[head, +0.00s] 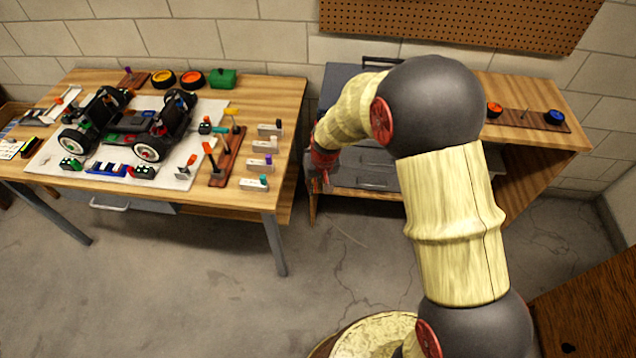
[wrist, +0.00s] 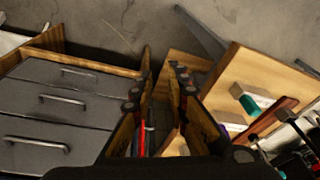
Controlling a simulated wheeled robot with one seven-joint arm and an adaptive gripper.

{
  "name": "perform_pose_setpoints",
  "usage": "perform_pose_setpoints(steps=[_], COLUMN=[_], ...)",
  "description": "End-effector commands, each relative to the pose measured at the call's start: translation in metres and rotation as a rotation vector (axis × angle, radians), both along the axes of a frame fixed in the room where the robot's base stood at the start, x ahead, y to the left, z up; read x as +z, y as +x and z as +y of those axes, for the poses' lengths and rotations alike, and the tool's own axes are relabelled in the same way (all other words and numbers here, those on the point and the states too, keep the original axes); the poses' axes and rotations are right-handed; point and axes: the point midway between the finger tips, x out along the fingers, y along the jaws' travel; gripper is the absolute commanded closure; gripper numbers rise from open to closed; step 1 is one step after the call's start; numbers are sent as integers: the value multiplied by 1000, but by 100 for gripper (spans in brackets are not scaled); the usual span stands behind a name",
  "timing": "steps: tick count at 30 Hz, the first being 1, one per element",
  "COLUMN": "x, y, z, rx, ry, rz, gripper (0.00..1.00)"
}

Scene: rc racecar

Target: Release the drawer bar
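A grey drawer cabinet (head: 345,78) stands at the centre, partly hidden behind my arm. In the wrist view its drawer fronts (wrist: 52,122) are at the left, with three bar handles: the upper (wrist: 80,73), the middle (wrist: 62,100) and the lower (wrist: 37,143). All three drawers look closed. My gripper (wrist: 162,75) is beside the drawer fronts, with its two fingers apart. No handle shows between the fingertips, and the visible bars are clear of them. In the head view my gripper (head: 320,172) is small and dark at the cabinet's left side.
The left workbench (head: 235,92) carries an RC car (head: 128,128) and several small parts; its drawer handle (head: 110,206) faces the front. A wooden top (head: 550,100) with a peg strip is at the right. A round stool (head: 375,338) stands in front. Floor between is clear.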

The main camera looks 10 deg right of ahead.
Motion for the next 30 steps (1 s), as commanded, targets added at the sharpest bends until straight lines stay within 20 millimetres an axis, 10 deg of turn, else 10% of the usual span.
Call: perform_pose_setpoints(steps=[20,30], x=[22,5], y=[-13,-28], z=[-6,-108], rx=[-2,-194], ry=[-2,-1], rz=[13,94], gripper=[88,100])
